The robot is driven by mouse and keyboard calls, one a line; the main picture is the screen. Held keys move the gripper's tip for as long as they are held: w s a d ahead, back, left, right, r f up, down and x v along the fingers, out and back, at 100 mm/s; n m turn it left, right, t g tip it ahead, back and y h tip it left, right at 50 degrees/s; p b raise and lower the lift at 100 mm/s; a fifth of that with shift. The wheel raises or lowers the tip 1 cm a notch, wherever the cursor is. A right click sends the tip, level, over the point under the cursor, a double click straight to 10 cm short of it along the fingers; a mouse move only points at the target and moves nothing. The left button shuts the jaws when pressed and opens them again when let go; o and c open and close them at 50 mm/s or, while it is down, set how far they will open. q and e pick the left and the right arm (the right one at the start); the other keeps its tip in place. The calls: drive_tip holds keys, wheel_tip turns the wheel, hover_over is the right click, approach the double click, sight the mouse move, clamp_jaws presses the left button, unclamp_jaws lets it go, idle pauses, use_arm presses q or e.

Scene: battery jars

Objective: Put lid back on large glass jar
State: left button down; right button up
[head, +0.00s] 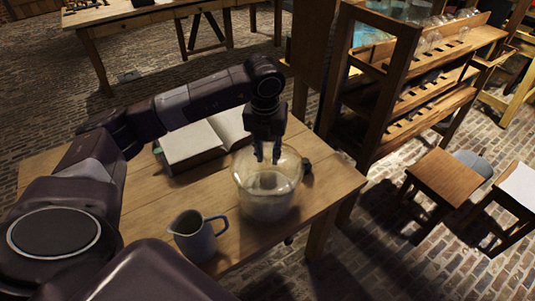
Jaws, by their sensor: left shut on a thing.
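The large glass jar (266,207) stands upright on the wooden table, near its right end. It is clear, with something pale inside low down. My left gripper (267,154) points straight down over the jar's mouth, its fingers at rim height. It is shut on the lid, which is see-through and hard to make out against the jar. I cannot tell whether the lid touches the rim. My right gripper is not in view.
A grey jug (194,238) stands in front and left of the jar. An open book (205,140) lies behind and left. A small dark object (307,167) is right of the jar. The wooden table (325,186) ends just beyond; shelving (425,95) stands behind right.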

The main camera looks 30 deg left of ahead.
use_arm(q)
drive_tip(key=c, duration=1.1)
unclamp_jaws()
drive_tip(key=shift+c, duration=0.2)
drive_tip(key=shift+r, duration=0.1)
drive_tip(key=shift+r+p, duration=2.15)
drive_tip(key=shift+r, duration=1.25)
clamp_jaws()
